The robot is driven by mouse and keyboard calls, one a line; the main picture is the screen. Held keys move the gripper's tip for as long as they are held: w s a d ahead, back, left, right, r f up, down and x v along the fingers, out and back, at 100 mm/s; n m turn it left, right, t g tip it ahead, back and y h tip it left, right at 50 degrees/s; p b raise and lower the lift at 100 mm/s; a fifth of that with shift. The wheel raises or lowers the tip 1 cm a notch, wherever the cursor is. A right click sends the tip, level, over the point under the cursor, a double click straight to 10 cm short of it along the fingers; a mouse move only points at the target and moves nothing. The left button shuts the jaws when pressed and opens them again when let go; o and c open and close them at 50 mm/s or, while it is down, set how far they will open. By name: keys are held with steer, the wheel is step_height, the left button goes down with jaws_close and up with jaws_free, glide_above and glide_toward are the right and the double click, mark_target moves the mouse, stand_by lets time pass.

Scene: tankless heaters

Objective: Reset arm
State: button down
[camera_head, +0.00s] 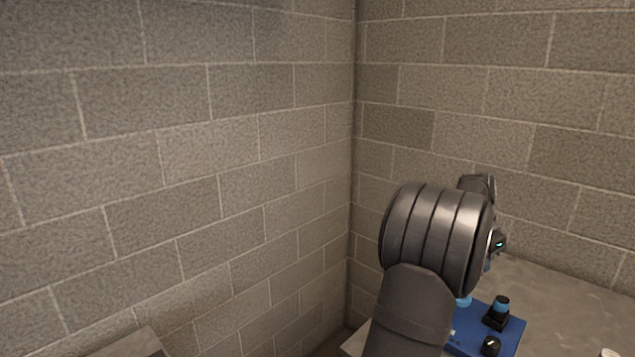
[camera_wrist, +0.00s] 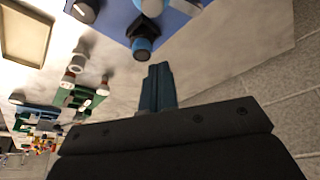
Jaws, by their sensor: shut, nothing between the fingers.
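My gripper (camera_wrist: 158,88) shows in the wrist view with its two dark blue-grey fingers together and nothing between them. It is over or beside a pale grey table top (camera_wrist: 215,50). In the head view my grey arm covers most of the gripper. A blue board (camera_head: 510,326) with black knobs lies on the table behind and to the right of my arm. The board also shows at the top of the wrist view (camera_wrist: 112,20), with a black and light-blue knob (camera_wrist: 142,42) near the fingertips. I cannot tell whether the fingers touch it.
Grey block walls (camera_head: 180,150) meet in a corner behind my arm. In the wrist view a beige tray (camera_wrist: 47,38) lies at upper left, with green boards (camera_wrist: 75,98) and small parts at left. The table has bare room right of the blue board (camera_head: 575,300).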

steer(key=d+f+n+t+y, duration=0.1)
steer(key=d+f+n, duration=0.2)
steer(key=f+n, duration=0.3)
steer(key=shift+w+d+t, duration=0.35)
steer(key=shift+t, duration=0.05)
stand_by(0.3)
stand_by(0.4)
